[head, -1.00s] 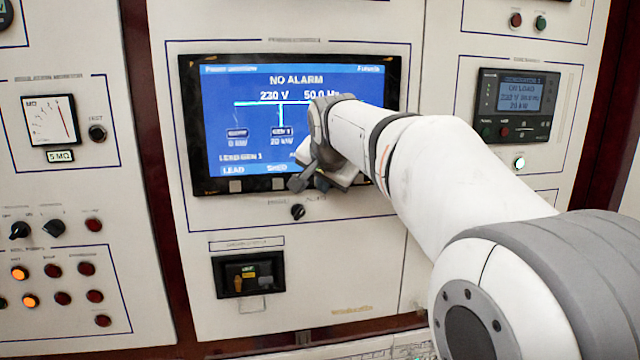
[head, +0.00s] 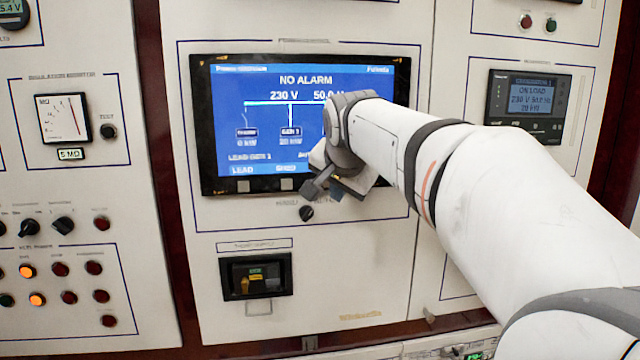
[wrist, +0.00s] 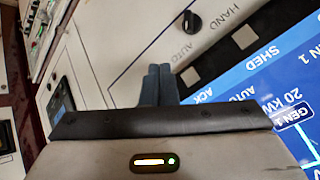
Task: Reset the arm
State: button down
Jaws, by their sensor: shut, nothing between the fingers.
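My gripper (head: 311,189) is in front of the panel, just below the lower edge of the blue display, with its fingers shut and nothing between them. In the wrist view its two dark fingers (wrist: 159,84) lie side by side. A black rotary knob (head: 307,213) sits on the panel just under the gripper. In the wrist view the knob (wrist: 192,22) is beyond the fingertips, beside the words HAND and AUTO. The display (head: 235,120) reads NO ALARM, 230 V. My arm hides its right part.
A breaker unit (head: 256,276) is set in the panel below. An insulation meter (head: 62,118) and rows of knobs and lamps (head: 60,269) are on the left panel. A small generator controller (head: 528,105) is at the upper right, beyond my arm.

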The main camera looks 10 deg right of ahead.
jog(key=s+f+n+g+y, duration=0.1)
jog(key=s+f+n+g, duration=0.4)
jog(key=s+f, duration=2.1)
jog(key=n, duration=0.3)
jog(key=shift+s+d+f+n+g, duration=0.2)
jog(key=shift+s+f+n+g, duration=0.1)
jog(key=shift+g, duration=0.1)
